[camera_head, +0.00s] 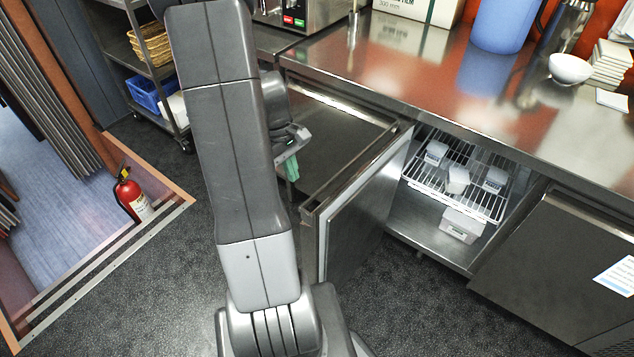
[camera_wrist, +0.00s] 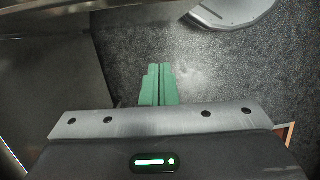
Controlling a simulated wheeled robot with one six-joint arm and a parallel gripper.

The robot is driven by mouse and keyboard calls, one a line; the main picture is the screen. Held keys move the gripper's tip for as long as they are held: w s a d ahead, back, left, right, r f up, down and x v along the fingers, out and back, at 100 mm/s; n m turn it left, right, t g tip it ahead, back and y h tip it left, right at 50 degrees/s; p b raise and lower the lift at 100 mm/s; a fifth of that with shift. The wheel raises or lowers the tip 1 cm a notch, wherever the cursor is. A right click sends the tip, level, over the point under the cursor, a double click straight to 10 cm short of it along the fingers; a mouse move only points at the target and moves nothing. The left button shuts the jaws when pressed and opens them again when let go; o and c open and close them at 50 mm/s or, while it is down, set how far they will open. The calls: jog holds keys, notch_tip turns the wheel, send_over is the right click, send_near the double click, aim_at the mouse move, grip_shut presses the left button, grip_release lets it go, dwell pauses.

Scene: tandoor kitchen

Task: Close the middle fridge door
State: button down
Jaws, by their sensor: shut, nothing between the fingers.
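The middle fridge door (camera_head: 362,200) stands wide open, swung out from the steel counter. Its inner face is towards the open compartment on its right. My gripper (camera_head: 292,168) is on the other, left side of the door, below the counter edge, and looks apart from it. The green fingers (camera_wrist: 160,85) are together and empty in the wrist view, pointing over the dark floor. My arm hides part of the area left of the gripper. The open compartment holds a wire shelf (camera_head: 481,200) with several small containers, and another container (camera_head: 461,225) sits below it.
A closed right door (camera_head: 560,270) bears a paper note. The steel counter top (camera_head: 450,75) holds a white bowl (camera_head: 570,68) and a blue container (camera_head: 505,22). A fire extinguisher (camera_head: 131,195) stands left, near a wheeled rack (camera_head: 140,55). Dark floor (camera_head: 420,310) is clear in front.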

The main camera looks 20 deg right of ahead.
jog(key=s+d+f, duration=0.3)
jog(key=s+f, duration=0.2)
jog(key=f, duration=0.3)
jog(key=shift+d+f+b, duration=0.15)
jog(key=shift+f+b, duration=0.25)
jog(key=shift+b, duration=0.05)
jog(key=shift+s, duration=0.15)
